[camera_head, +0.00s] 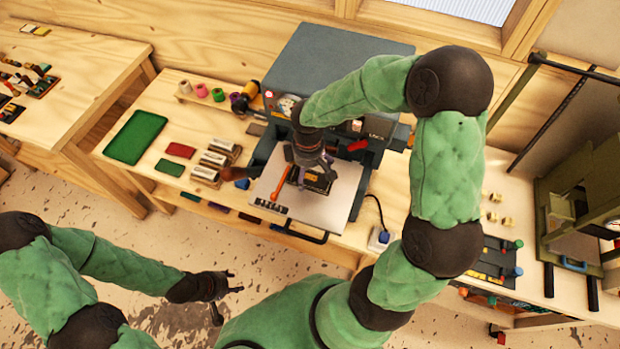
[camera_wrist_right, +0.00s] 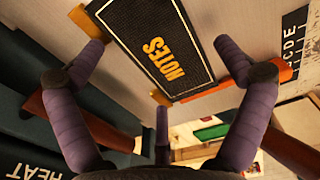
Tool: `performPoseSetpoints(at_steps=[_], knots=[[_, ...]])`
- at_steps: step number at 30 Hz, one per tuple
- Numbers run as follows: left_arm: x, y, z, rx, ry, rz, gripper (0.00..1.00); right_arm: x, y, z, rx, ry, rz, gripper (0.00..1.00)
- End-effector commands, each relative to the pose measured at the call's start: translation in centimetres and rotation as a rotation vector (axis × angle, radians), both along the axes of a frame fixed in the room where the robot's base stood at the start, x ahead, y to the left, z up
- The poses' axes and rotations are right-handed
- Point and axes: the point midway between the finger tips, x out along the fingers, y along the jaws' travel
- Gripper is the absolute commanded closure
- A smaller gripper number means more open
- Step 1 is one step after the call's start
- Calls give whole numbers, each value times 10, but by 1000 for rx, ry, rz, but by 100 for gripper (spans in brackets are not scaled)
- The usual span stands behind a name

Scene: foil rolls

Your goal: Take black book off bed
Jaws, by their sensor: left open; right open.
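The black book (camera_wrist_right: 165,45), with "NOTES" in gold letters, lies on the pale bed (camera_head: 327,207) of the grey press. In the head view the book (camera_head: 318,182) is partly hidden under my right gripper. My right gripper (camera_head: 309,172) is over the book and open. In the right wrist view its purple fingers (camera_wrist_right: 162,62) are spread, with the book showing between them; I cannot tell whether they touch it. My left gripper (camera_head: 228,287) is open and empty, low over the floor in front of the bench.
The press body (camera_head: 335,65) stands behind the bed.

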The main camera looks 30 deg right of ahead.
Motion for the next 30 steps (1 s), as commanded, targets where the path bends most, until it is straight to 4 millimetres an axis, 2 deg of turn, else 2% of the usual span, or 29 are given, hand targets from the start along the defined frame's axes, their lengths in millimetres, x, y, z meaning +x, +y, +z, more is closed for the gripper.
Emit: performPoseSetpoints(at_steps=[8,11,12,14,16,17,25,30], knots=[[0,0,0,0,0,0,55,0,0,-3,1,-1,0,0],[0,0,0,0,0,0,55,0,0,-3,1,-1,0,25],[0,0,0,0,0,0,55,0,0,-3,1,-1,0,37],[0,0,0,0,0,0,55,0,0,-3,1,-1,0,52],[0,0,0,0,0,0,55,0,0,-3,1,-1,0,52],[0,0,0,0,0,0,55,0,0,-3,1,-1,0,57],[0,0,0,0,0,0,55,0,0,-1,1,-1,0,58],[0,0,0,0,0,0,55,1,0,10,0,-3,-1,58]])
